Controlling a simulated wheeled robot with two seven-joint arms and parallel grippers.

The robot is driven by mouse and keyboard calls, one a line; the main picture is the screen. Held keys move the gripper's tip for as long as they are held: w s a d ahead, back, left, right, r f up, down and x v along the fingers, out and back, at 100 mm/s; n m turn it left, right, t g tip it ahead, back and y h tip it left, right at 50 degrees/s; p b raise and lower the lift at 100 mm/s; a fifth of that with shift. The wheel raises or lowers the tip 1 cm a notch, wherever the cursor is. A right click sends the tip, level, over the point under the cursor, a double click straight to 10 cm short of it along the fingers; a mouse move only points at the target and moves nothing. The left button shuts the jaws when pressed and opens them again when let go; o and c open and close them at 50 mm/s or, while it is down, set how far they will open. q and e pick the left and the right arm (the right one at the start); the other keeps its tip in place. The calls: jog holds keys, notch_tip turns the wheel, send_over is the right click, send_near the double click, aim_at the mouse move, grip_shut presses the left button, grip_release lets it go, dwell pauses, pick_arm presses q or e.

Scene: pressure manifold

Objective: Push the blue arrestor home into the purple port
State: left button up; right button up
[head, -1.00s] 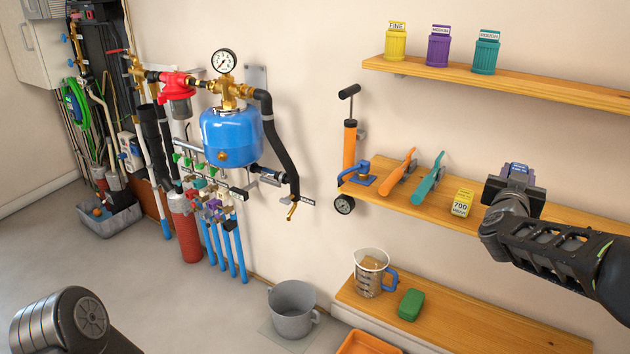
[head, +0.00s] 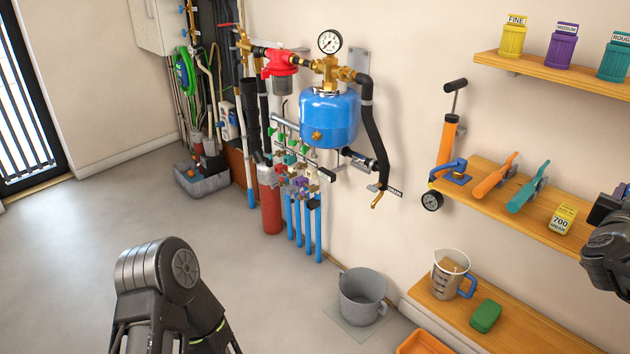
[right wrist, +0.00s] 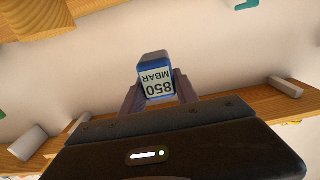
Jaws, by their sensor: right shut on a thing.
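The blue arrestor (right wrist: 157,78), a small block with a white label reading 850 MBAR, is between the fingers of my right gripper (right wrist: 160,92) in the right wrist view. The label appears upside down there. In the head view my right gripper (head: 606,208) is at the right edge, partly cut off, by the middle shelf and far from the manifold. The purple port (head: 301,183) appears as a small purple part among the coloured fittings of the manifold, below the blue tank. Its opening is too small to make out. My left arm shows at the bottom, but its gripper is out of frame.
A blue tank (head: 328,118) with a gauge and a black hose (head: 374,140) hang by the manifold. The middle shelf (head: 490,205) holds orange and teal tools and a yellow 700 MBAR block (head: 562,219). A grey bucket (head: 362,297) stands below. The floor at left is open.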

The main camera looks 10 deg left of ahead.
jog(key=shift+s+d+r, duration=0.1)
jog(key=shift+s+r, duration=0.05)
jog(key=shift+r, duration=0.4)
jog(key=s+a+f+n+t+y+p, duration=0.1)
jog(key=a+f, duration=0.4)
jog(key=a, duration=0.5)
jog(key=s+a+f+n+t+y+p, duration=0.1)
jog(key=a+f+n+y+p, duration=0.3)
jog(key=a, duration=0.5)
jog(key=s+a+f+n+t+y+p, duration=0.1)
jog(key=a+f+y+p, duration=0.3)
jog(key=a, duration=0.6)
jog(key=shift+s+a+f+n+t+y, duration=0.35)
jog(key=shift+f+n+y, duration=0.35)
jog(key=shift+f+y, duration=0.15)
